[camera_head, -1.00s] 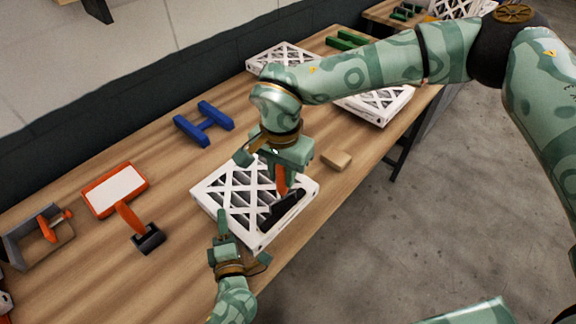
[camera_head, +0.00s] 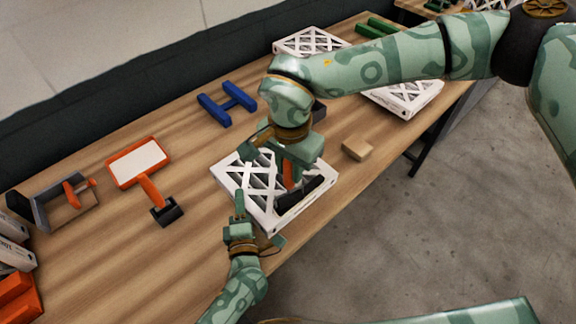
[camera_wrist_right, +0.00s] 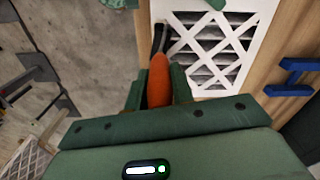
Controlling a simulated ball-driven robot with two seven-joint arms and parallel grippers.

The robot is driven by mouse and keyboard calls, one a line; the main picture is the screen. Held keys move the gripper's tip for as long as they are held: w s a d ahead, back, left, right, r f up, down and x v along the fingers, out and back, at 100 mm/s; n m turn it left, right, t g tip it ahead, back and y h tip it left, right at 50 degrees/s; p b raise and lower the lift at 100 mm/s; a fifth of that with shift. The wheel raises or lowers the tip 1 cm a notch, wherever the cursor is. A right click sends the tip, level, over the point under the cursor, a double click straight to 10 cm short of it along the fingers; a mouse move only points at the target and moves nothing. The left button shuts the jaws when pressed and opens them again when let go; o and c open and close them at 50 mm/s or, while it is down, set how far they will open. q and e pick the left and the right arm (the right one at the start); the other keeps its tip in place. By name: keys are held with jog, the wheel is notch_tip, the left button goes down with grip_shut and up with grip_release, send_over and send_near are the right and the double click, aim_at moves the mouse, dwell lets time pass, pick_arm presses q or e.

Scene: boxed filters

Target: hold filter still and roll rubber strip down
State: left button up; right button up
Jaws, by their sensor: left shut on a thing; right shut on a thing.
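The filter (camera_head: 243,194), a white box with a crossed lattice over dark pleats, lies flat on the wooden table; its lattice shows in the wrist view (camera_wrist_right: 229,43). My left gripper (camera_head: 240,212) is shut on the filter at its front left edge. My right gripper (camera_head: 289,163) is above the filter, shut on an orange handle (camera_wrist_right: 159,80). A long black piece (camera_head: 300,194) lies along the filter's right side, below the handle. I cannot tell whether it is the roller or the rubber strip. Its contact with the filter is partly hidden.
A blue H-shaped piece (camera_head: 227,104) lies behind. A tan block (camera_head: 357,148) sits right of the filter, near the table edge. More filters (camera_head: 405,98) lie further back.

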pick_arm(q)
jog(key=shift+f, duration=0.1)
pick_arm(e)
jog(key=w+d+r, duration=0.2)
jog(key=d+r, duration=0.1)
jog(key=r, duration=0.5)
jog(key=shift+w, duration=0.15)
dwell(0.9)
pick_arm(q)
jog(key=o, duration=1.1)
jog(key=s, duration=1.2)
jog(key=shift+d, duration=0.4)
